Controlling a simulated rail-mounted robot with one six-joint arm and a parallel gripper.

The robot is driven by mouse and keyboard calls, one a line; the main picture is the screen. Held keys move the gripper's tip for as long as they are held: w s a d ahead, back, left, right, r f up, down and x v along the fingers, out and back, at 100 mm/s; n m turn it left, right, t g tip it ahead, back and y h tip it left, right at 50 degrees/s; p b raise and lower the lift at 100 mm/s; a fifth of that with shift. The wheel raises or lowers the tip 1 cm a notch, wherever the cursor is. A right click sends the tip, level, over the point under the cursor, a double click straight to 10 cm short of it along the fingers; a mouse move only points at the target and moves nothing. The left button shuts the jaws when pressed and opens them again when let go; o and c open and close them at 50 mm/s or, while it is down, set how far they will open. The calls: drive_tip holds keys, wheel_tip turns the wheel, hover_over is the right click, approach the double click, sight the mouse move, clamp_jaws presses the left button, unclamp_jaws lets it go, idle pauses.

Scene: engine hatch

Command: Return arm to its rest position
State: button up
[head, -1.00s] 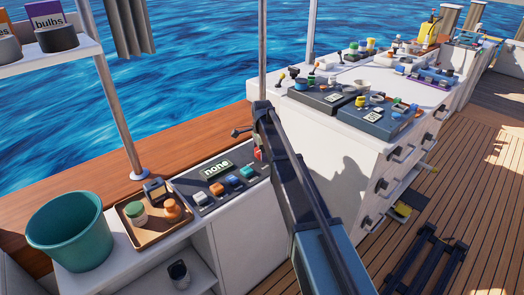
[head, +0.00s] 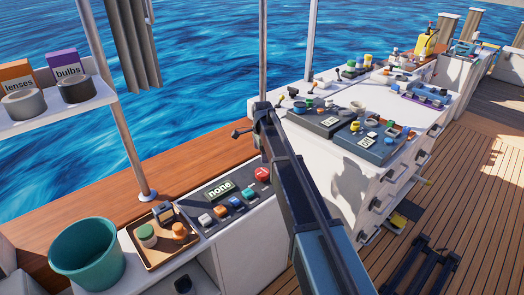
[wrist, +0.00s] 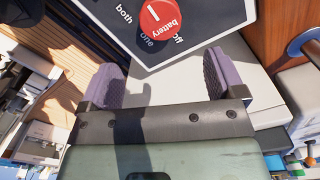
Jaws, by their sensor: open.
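My gripper (wrist: 160,74) shows in the wrist view with its two purple-grey fingers wide apart and nothing between them. A red battery switch (wrist: 162,18) on a dark panel lies beyond the fingertips, apart from them. Its labels read "both", "One" and "Off". In the head view the red switch (head: 262,174) shows at the right end of the panel, just left of my arm. My arm reaches up from the bottom right to the middle of that view, and I cannot make out the gripper's fingers there.
The dark panel (head: 206,212) carries a "none" display and several coloured buttons. A wooden tray (head: 150,252) and teal bucket (head: 58,262) stand left of it. White cabinets with control panels (head: 369,143) stand right of my arm. Metal posts (head: 128,150) rise at the left. Deck is open at right.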

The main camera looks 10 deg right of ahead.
drive_tip(key=s+r+n+p, duration=0.2)
drive_tip(key=s+n, duration=0.6)
drive_tip(key=s, duration=1)
drive_tip(key=s+r+n+p, duration=0.1)
drive_tip(key=s+n, duration=0.7)
drive_tip(key=s, duration=1.1)
drive_tip(key=shift+r+n+p, duration=0.3)
drive_tip(key=shift+r+p, duration=0.05)
